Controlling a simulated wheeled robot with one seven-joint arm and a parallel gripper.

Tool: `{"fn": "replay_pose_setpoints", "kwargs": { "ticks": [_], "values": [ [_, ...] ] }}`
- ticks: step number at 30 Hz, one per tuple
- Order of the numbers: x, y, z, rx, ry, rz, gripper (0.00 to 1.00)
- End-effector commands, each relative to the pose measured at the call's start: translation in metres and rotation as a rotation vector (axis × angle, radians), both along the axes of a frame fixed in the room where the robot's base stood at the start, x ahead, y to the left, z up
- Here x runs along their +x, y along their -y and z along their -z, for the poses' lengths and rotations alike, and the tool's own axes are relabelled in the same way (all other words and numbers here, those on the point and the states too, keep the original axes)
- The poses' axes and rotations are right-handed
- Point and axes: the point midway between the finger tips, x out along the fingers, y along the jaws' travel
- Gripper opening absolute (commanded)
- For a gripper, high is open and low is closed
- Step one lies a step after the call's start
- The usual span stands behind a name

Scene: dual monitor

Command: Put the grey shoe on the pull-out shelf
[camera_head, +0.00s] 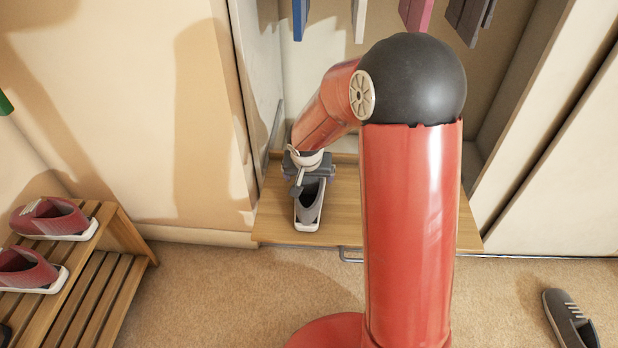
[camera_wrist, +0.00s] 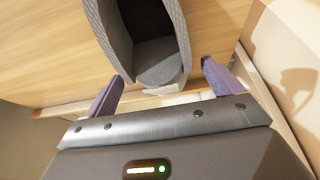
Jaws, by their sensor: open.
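A grey shoe (camera_head: 309,207) with a white sole rests on the wooden pull-out shelf (camera_head: 273,216), left of its middle, with its toe toward the front edge. The wrist view shows the shoe's collar and heel (camera_wrist: 106,35) on the wood of the shelf (camera_wrist: 45,52). My gripper (camera_head: 311,173) is over the heel end of the shoe. In the wrist view my gripper (camera_wrist: 162,74) is open, one finger on each side of the heel, with gaps between fingers and shoe. The underside of the shoe is hidden.
Another dark grey shoe (camera_head: 571,319) lies on the carpet at the lower right. A slatted wooden rack (camera_head: 100,290) at the left holds dark red shoes (camera_head: 52,219). Closet walls stand close on both sides of the shelf. Coloured clothes (camera_head: 415,12) hang above it. A metal handle (camera_head: 350,257) is at the shelf's front.

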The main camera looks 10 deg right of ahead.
Motion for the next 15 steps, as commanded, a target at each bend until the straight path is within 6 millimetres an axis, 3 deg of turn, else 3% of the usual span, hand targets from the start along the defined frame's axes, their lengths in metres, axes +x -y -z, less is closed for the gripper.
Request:
{"fn": "replay_pose_setpoints", "kwargs": {
  "ticks": [1, 6, 15],
  "values": [
    [-0.004, -0.001, -0.016, -0.001, 0.004, 0.001, 0.91],
    [-0.017, -0.006, -0.049, -0.001, 0.004, 0.001, 0.91],
    [-0.032, -0.01, -0.081, -0.002, 0.001, -0.001, 0.91]
  ]
}}
